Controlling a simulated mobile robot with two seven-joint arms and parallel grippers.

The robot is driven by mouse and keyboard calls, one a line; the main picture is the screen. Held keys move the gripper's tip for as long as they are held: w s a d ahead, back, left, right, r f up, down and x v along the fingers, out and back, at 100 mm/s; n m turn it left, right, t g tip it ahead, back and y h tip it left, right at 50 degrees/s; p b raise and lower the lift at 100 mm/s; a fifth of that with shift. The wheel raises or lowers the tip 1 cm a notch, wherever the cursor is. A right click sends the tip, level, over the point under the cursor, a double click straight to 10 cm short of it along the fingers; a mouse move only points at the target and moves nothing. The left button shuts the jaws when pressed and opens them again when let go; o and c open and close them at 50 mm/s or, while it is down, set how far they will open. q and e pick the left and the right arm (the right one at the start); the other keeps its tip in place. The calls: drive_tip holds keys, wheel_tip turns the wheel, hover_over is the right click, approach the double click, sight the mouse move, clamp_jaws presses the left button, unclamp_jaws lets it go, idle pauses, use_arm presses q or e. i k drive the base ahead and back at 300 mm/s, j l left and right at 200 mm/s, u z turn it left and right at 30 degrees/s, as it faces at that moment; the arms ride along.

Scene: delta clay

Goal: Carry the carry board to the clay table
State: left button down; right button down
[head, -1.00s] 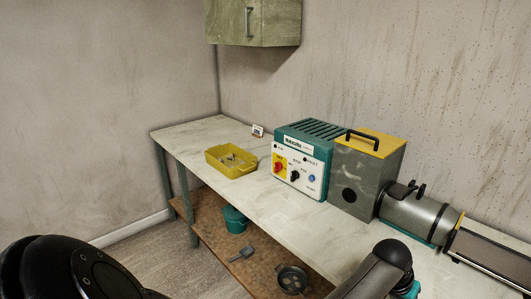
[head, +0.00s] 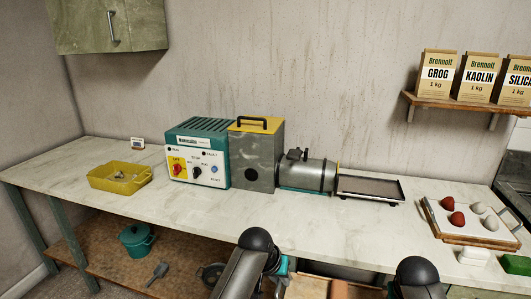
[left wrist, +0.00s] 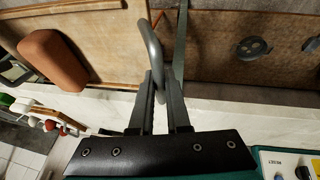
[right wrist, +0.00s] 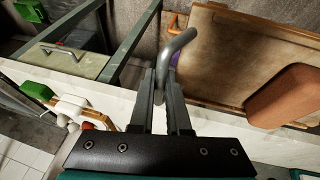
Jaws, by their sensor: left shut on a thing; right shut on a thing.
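The carry board (head: 306,287) shows at the bottom of the head view, partly cut off, with a reddish-brown block on it. My left gripper (left wrist: 158,82) is shut on a grey metal handle at one end of the board. My right gripper (right wrist: 168,80) is shut on the handle at the other end. The board also shows in the left wrist view (left wrist: 105,50) and the right wrist view (right wrist: 225,50). The long white-topped table (head: 240,210) stands in front of me, beyond the board. My arms hide part of its front edge.
On the table are a yellow tray (head: 122,188), a teal control box (head: 198,158), a grey machine (head: 258,160) with a barrel (head: 308,175), and a white board (head: 470,235) with red and grey lumps. A lower shelf (head: 95,255) holds a teal pot (head: 137,240). The front middle tabletop is clear.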

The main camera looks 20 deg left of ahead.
sight(61, 170)
drive_tip(key=j, duration=0.75)
drive_tip(key=j+u, duration=0.1)
drive_tip(key=j, duration=1.35)
drive_tip(key=i+j+u, duration=0.15)
drive_tip(key=j, duration=1.35)
drive_tip(key=i+j+u, duration=0.1)
drive_tip(key=j, duration=0.65)
drive_tip(key=i+j, duration=0.1)
drive_tip(key=j, duration=0.75)
drive_tip(key=i+j+u, duration=0.1)
drive_tip(key=j, duration=0.35)
drive_tip(key=i+j, duration=0.15)
drive_tip(key=j, duration=0.25)
drive_tip(key=i+j, duration=0.1)
drive_tip(key=j, duration=0.35)
drive_tip(key=i+l, duration=0.25)
drive_tip(key=i, duration=0.2)
drive_tip(key=i+l, duration=0.25)
drive_tip(key=i, duration=0.2)
drive_tip(key=u, duration=0.05)
